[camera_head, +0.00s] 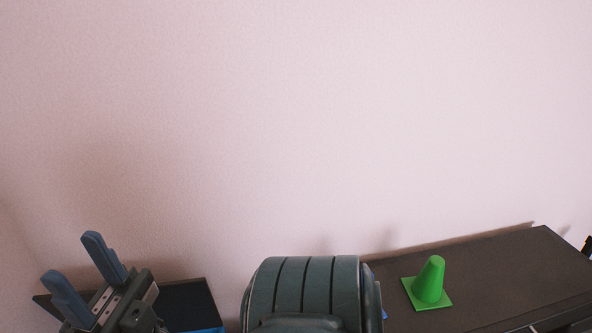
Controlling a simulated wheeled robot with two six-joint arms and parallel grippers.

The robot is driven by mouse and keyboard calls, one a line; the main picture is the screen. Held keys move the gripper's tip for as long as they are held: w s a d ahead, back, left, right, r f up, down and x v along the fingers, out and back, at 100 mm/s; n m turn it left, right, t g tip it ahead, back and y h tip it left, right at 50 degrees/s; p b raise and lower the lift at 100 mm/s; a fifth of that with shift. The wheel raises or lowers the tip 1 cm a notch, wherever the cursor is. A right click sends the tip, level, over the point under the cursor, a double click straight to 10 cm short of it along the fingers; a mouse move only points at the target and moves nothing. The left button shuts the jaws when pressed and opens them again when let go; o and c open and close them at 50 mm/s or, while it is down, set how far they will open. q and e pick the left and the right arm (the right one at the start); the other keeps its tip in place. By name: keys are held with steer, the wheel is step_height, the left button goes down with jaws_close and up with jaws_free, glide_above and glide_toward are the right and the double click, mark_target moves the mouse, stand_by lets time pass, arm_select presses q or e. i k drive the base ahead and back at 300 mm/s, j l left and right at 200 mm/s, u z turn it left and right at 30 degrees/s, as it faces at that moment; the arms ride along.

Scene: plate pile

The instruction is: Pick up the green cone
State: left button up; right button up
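The green cone (430,282) stands upright on its square base on the dark tabletop (500,262) at the right, with nothing touching it.
A large grey-green link of my own arm (305,285) hides the middle of the bottom edge and the tabletop's left part. A pale plain wall (300,120) fills the background. The tabletop around the cone is clear.

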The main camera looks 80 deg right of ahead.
mark_target(424, 291)
steer(key=z, duration=3.6)
steer(key=i+l, duration=0.1)
steer(key=l, duration=0.6)
steer(key=i+l+u, duration=0.15)
steer(key=l, duration=1.3)
steer(key=i+u, duration=0.05)
